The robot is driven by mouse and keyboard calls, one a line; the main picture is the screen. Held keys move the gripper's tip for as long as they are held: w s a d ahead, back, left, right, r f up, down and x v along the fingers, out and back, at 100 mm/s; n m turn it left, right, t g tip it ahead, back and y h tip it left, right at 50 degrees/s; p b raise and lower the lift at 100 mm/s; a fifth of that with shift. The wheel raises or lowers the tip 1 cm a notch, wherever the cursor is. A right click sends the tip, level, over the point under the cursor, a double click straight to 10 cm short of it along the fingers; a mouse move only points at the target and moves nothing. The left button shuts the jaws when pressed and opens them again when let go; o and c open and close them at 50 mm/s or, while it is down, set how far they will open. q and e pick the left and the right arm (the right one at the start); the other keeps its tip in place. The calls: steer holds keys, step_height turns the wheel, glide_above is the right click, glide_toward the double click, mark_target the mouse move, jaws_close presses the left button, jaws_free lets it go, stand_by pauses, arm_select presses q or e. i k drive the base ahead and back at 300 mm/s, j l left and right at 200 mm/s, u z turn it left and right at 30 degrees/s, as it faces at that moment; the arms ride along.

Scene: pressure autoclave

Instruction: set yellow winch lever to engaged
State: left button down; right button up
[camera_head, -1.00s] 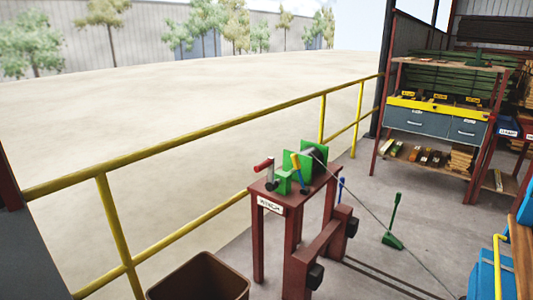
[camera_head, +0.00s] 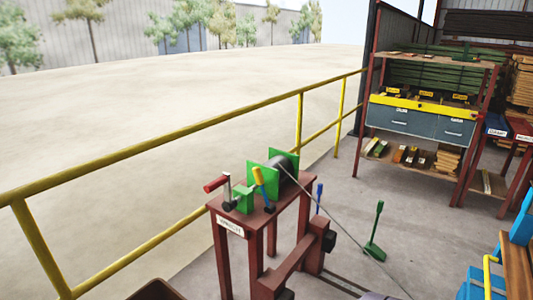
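The green winch (camera_head: 273,166) stands on a dark red stand (camera_head: 255,222) with a white label on its front. Its yellow-topped lever (camera_head: 258,176) is on the near side of the winch, with a blue lower part, and stands nearly upright, leaning a little left at the top. A red-handled crank (camera_head: 216,184) is at the winch's left end. A cable runs from the drum down to the right. Neither of my grippers shows in the head view.
A yellow railing (camera_head: 130,153) runs behind the winch. A brown bin (camera_head: 156,290) is at the bottom edge. A green lever (camera_head: 376,232) stands on the floor to the right. Shelving (camera_head: 372,100) with drawers is at the back right. Blue equipment (camera_head: 475,285) is at the lower right.

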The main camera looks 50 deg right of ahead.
mark_target(270, 208)
steer(key=i+l, duration=0.1)
steer(key=l, duration=3)
steer(key=i+l, duration=0.15)
steer(key=l, duration=1.4)
